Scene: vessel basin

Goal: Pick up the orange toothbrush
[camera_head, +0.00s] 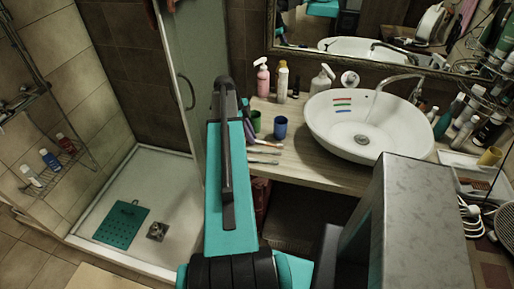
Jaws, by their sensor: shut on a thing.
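My teal arm stands in the middle of the camera_head view and covers the left end of the wooden counter (298,160). My gripper does not show; the arm hides it. Thin toothbrush-like sticks (264,152) lie on the counter's left part, below a blue cup (280,127). They are too small for me to tell which one is orange. A small pinkish-orange piece (248,130) shows at the arm's right edge, beside a green cup (256,121); I cannot tell what it is.
A white vessel basin (326,125) with a tap (400,82) stands on the counter. A pink pump bottle (262,78) and other bottles stand behind the cups. A mirror (375,35) hangs above. A shower tray (175,190) lies left, bottles and a white tray (455,158) right.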

